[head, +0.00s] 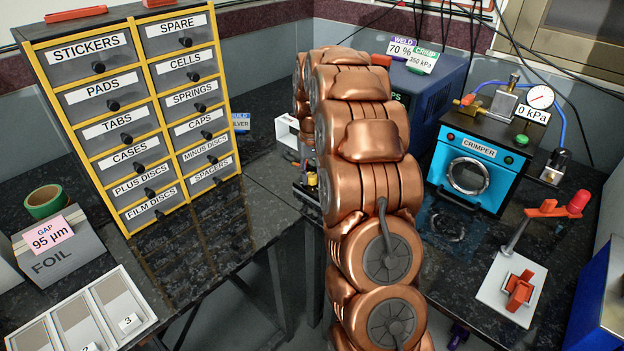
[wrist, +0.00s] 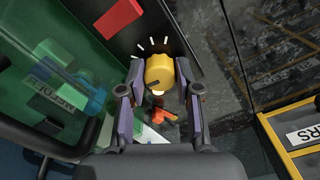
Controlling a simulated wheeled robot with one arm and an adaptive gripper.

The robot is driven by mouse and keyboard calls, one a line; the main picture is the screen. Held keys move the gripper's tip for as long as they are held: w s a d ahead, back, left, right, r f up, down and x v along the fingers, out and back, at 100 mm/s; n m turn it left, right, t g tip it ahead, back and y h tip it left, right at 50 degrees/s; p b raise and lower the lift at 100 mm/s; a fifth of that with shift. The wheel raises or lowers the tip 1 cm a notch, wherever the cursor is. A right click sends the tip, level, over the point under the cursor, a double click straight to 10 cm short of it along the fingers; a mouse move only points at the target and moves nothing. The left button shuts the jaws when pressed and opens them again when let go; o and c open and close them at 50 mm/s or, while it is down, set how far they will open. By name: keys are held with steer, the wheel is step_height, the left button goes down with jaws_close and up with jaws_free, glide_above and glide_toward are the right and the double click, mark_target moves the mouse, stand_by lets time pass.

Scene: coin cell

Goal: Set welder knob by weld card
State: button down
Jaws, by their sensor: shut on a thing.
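The weld card (head: 401,48) reads 70 % and stands on top of the blue welder (head: 440,84) in the head view. In the wrist view the yellow knob (wrist: 159,73) sits on the welder's dark front panel (wrist: 122,45), with white tick marks (wrist: 153,45) around its upper side. My gripper (wrist: 160,78) is shut on the knob, one finger on each side. A dark mark shows on the knob, but the value it points to is not readable. In the head view my copper arm hides most of the welder's front and the knob.
A red rectangle (wrist: 119,18) shows on the panel near the knob. The crimp card (head: 422,62) stands beside the weld card. The labelled drawer cabinet (head: 130,100) is at the left, the blue crimper (head: 470,170) at the right.

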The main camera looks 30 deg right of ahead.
mark_target(312, 175)
steer(key=m+b, duration=0.1)
steer(key=m, duration=0.3)
steer(key=shift+w+m+b, duration=0.1)
steer(key=shift+m+b, duration=0.2)
steer(key=shift+m, duration=0.1)
steer(key=shift+r+m+b, duration=0.1)
steer(key=shift+m+b, duration=0.4)
steer(key=shift+m, duration=2)
steer(key=c, duration=1.1)
jaws_free()
step_height(312, 175, up, 12)
steer(key=shift+f, duration=0.1)
